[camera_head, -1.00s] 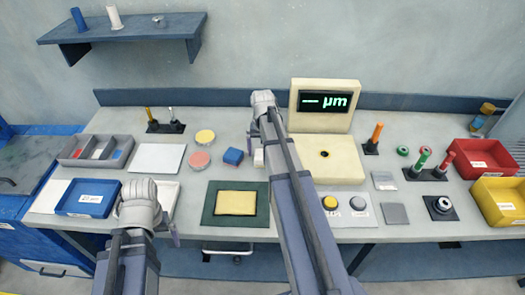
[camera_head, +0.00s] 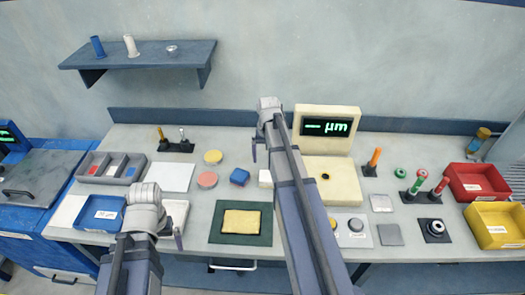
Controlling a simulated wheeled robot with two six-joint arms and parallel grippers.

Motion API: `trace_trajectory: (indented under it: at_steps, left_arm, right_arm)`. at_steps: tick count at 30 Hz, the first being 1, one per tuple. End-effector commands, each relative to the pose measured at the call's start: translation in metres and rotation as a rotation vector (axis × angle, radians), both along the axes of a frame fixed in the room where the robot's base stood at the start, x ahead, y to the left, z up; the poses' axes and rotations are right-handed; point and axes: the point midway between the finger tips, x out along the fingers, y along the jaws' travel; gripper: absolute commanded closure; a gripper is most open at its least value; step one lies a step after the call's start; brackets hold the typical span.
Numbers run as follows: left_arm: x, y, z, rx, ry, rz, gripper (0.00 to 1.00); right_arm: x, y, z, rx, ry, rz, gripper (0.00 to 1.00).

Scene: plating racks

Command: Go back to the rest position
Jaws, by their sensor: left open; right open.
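My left gripper (camera_head: 176,232) is at the front left of the bench, above the white tray (camera_head: 174,211) and beside the blue bin (camera_head: 100,213). Its fingers point away from me and look open and empty. My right gripper (camera_head: 259,150) is over the back middle of the bench, left of the cream gauge (camera_head: 328,172) with its lit "µm" display. It is open, with the white block (camera_head: 265,178) just below it and apart from it. Its arm hides part of the bench centre.
A yellow pad on a dark green mat (camera_head: 226,236) lies at front centre. Red (camera_head: 478,182) and yellow (camera_head: 496,225) bins stand at right. A wall shelf (camera_head: 137,58) hangs above.

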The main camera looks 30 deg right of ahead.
Motion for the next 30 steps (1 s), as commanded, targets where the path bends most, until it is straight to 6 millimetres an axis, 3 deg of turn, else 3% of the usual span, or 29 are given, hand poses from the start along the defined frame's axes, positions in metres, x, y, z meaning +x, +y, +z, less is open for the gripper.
trace_trajectory:
  at_steps: [11, 30]
  left_arm:
    - [0.0, 0.0, -0.019, 0.0, 0.0, 0.001, 0.0]
    - [0.0, 0.0, -0.099, 0.0, 0.0, 0.003, 0.0]
  right_arm:
    - [0.0, 0.0, -0.019, 0.0, 0.0, 0.0, 0.0]
    - [0.0, 0.0, -0.099, 0.0, 0.0, 0.0, 0.0]
